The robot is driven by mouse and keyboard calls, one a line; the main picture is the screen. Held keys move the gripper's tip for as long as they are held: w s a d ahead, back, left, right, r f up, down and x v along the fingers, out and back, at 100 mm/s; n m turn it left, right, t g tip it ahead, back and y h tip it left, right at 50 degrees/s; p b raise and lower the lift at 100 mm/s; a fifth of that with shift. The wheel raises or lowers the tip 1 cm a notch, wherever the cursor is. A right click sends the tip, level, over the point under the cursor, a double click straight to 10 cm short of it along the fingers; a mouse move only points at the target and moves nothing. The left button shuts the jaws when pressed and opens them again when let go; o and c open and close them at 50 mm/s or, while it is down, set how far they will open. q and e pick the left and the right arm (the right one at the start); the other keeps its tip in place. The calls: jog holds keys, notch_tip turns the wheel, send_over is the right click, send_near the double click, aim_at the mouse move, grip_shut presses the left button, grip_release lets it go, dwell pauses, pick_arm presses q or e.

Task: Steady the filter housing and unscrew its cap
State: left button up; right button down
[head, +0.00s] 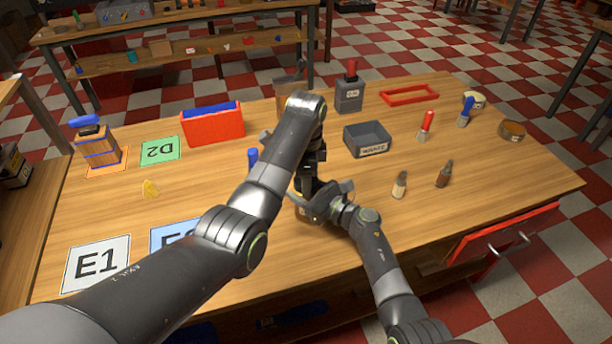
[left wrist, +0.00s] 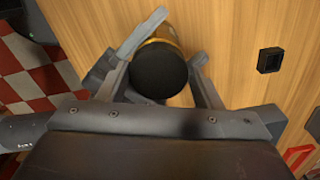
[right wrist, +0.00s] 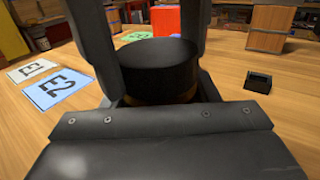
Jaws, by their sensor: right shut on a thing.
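The filter housing is a short upright cylinder with an amber body (left wrist: 163,34) and a wide black cap (left wrist: 158,70); the cap also shows in the right wrist view (right wrist: 158,68). In the head view the arms mostly hide it. My right gripper (head: 328,200) comes in low from the side and is shut on the amber body below the cap. My left gripper (head: 308,183) reaches down from above; its fingers stand on either side of the cap and look open, with narrow gaps to it.
A small black square socket (right wrist: 258,80) stands near the housing. Two small bottles (head: 400,185) (head: 444,174) are to the right. Cards E1 (head: 97,265) and D2 (head: 160,150) lie left.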

pick_arm(q)
jog(key=o, duration=0.3)
jog(key=shift+r, duration=2.25)
jog(key=shift+c, duration=0.4)
jog(key=m, duration=0.1)
jog(key=r+m, duration=0.1)
jog(key=m, duration=0.1)
jog(key=r+m, duration=0.1)
jog(key=m, duration=0.3)
jog(key=r+m, duration=0.1)
jog(key=m, duration=0.1)
jog(key=shift+r+m, duration=0.15)
jog(key=shift+m, duration=0.25)
jog(key=shift+f, duration=3.95)
